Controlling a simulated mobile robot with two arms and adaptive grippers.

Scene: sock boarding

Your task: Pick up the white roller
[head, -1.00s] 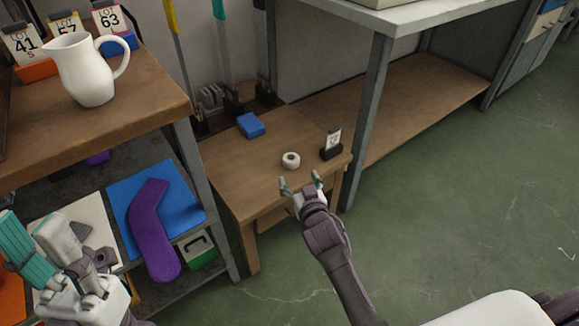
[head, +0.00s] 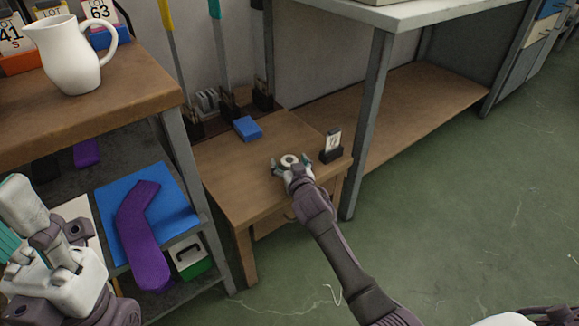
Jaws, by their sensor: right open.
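The white roller (head: 289,160) is a small white ring-like piece with a dark centre, standing on the low wooden table (head: 229,182) in the head view. My right gripper (head: 291,162) is open at the roller, with one finger on each side of it. Whether the fingers touch the roller, I cannot tell. The gripper hides the roller's near lower part.
A black holder with a number card (head: 332,147) stands close to the right of the roller. A blue block (head: 248,129) lies behind it to the left. A grey table leg (head: 367,120) rises at the right. A white pitcher (head: 72,58) stands on the upper bench.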

